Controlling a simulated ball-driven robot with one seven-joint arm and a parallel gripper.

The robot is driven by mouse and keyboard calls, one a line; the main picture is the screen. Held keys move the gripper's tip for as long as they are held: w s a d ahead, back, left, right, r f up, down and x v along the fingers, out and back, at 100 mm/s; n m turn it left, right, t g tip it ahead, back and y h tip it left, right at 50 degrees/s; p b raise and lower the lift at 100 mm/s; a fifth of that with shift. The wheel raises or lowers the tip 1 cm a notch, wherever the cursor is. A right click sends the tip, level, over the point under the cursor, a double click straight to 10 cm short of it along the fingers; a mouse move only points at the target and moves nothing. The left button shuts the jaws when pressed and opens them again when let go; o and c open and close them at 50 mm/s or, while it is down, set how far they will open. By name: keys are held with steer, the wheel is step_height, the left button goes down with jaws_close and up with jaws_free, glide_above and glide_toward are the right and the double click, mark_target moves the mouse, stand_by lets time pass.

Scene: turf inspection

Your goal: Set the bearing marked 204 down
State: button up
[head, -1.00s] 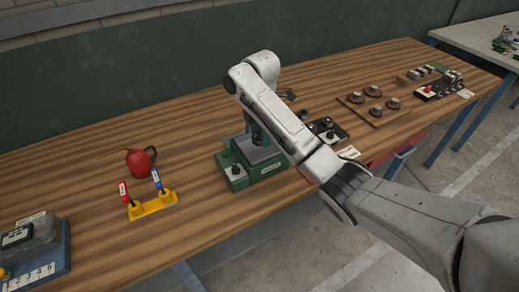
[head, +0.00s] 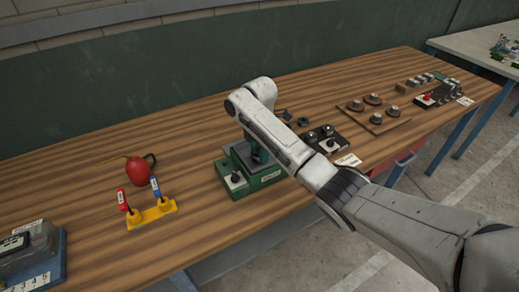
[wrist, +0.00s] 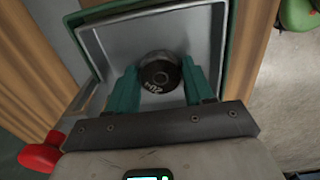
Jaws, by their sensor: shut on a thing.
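The bearing marked 204 (wrist: 160,75) is a dark ring with pale lettering and a central hole. My gripper (wrist: 161,82) has its teal fingers closed on either side of it. The bearing is over the grey recessed tray (wrist: 105,45) of the green fixture. Whether it touches the tray floor cannot be told. The bearing is not distinguishable there.
On the wooden bench (head: 90,190), a yellow stand (head: 153,215) with red and blue tagged pieces and a red can-like object (head: 139,171) are to the left. A dark block with knobs (head: 318,138) is close on the right. A wooden board with round parts (head: 373,118) is farther right.

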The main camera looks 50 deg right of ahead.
steer(key=shift+f, duration=0.15)
steer(key=o, duration=1.2)
